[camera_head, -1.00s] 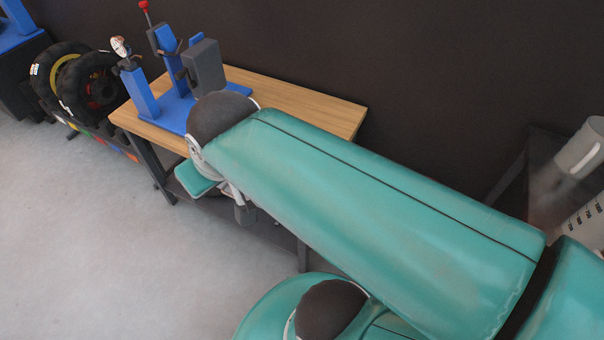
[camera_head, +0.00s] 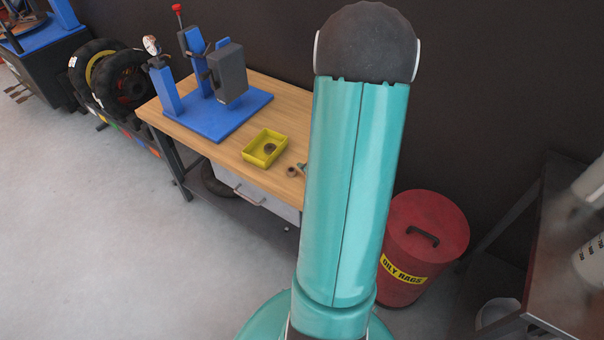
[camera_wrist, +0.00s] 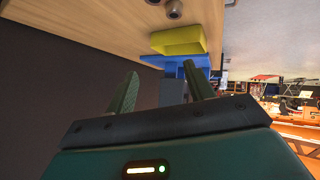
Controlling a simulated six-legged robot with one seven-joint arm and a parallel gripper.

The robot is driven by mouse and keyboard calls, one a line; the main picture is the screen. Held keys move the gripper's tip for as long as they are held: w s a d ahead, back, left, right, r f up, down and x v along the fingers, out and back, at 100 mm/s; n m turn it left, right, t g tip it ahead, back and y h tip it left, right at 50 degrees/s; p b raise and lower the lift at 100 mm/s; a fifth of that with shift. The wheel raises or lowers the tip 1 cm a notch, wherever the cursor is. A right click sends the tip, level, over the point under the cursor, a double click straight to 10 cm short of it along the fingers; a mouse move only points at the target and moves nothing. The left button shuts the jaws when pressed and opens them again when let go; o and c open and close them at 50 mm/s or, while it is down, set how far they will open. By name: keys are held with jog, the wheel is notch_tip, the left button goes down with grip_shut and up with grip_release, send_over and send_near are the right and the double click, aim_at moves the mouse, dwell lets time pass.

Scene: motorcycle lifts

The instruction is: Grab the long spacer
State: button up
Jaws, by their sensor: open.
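Small spacer-like parts lie on the wooden bench (camera_head: 275,98), to the right of a yellow tray (camera_head: 265,160). In the head view, a brownish round part (camera_head: 292,171) shows beside my arm, which may hide others. In the wrist view, two short metal cylinders (camera_wrist: 174,9) show at the top edge, partly cut off. I cannot tell which one is the long spacer. My gripper (camera_wrist: 160,85) is open and empty, with its two fingers apart. The yellow tray (camera_wrist: 179,41) and the cylinders appear beyond the fingertips, not touching them. My gripper is not visible in the head view.
A blue press stand (camera_head: 222,113) with a gauge stands on the bench left of the tray. A dark round part (camera_head: 270,149) lies in the tray. A red oily-rags bin (camera_head: 430,235) stands right of my arm. The floor at left is clear.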

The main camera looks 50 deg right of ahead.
jog(key=s+f+m+t, duration=0.2)
jog(key=s+f+t, duration=0.2)
jog(key=s+f, duration=0.5)
jog(key=shift+y, duration=0.4)
jog(key=x, duration=0.7)
jog(key=shift+w+a+r, duration=0.1)
jog(key=shift+w+a, duration=0.1)
jog(key=shift+w, duration=0.05)
jog(key=shift+x, duration=3.15)
jog(key=shift+d, duration=0.1)
jog(key=c, duration=1)
jog(key=shift+c, duration=0.2)
jog(key=shift+r, duration=0.2)
